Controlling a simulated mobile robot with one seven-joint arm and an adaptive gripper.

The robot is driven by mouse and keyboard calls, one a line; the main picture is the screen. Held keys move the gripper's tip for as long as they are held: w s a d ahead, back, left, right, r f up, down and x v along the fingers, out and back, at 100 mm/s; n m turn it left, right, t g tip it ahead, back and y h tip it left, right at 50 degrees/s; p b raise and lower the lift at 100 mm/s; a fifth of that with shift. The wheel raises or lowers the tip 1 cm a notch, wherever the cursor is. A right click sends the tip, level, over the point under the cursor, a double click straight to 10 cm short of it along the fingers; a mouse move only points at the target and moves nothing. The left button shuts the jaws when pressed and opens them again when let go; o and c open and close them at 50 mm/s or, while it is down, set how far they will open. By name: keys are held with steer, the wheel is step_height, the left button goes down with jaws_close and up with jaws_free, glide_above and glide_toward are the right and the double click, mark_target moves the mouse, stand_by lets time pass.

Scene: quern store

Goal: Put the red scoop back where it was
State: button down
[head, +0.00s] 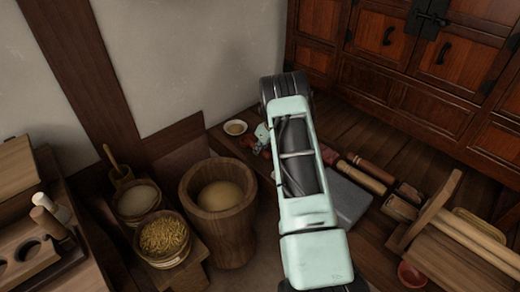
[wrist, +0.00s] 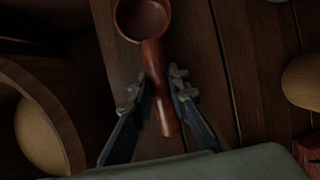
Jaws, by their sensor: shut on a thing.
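The red scoop (wrist: 143,20) shows in the wrist view, with its round bowl at the top and its handle running down between my fingers. My gripper (wrist: 157,92) is shut on the handle. In the head view my gripper (head: 262,138) is beyond the wooden mortar, at the back of the low plank floor, largely covered by my own arm. A small red patch beside it there may be the scoop. I cannot tell whether the scoop touches the wood below it.
A large wooden mortar (head: 187,187) stands left of my arm. A small pale dish (head: 235,121) lies just behind my gripper. Grain tubs (head: 163,262) are at left. A grey slab (head: 350,190), wooden rollers (head: 372,168) and a red bowl (head: 411,275) lie at right.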

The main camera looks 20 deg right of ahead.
steer(key=c, duration=1.9)
jaws_free()
steer(key=shift+f, duration=0.1)
steer(key=shift+r, duration=0.4)
steer(key=p+v, duration=0.3)
steer(key=v, duration=0.8)
steer(key=shift+s+r+p, duration=0.15)
steer(key=shift+r+p, duration=0.1)
steer(key=shift+p, duration=0.15)
